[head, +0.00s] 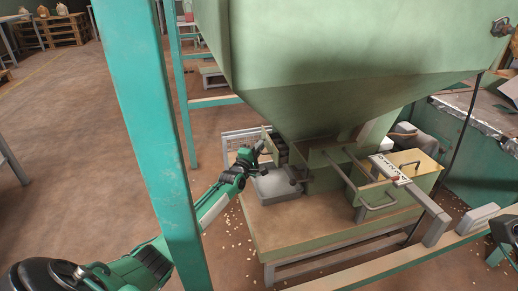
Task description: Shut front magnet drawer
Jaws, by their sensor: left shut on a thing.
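A drawer that looks like the magnet drawer (281,150) stands out at the left side of the green housing (322,172) under the hopper. Its pale end plate (267,138) faces left and dark parts show behind it. My left gripper (262,151) is at this plate, shut on what looks like the drawer's handle; the grip itself is small and partly hidden. Other metal handles (378,203) show on the right side of the housing.
A large green hopper (340,60) fills the upper middle. A teal post (150,130) crosses in front of my left arm. A grey tray (277,186) sits on the low stand (290,235) below the drawer. Small pale bits lie on the floor around the stand.

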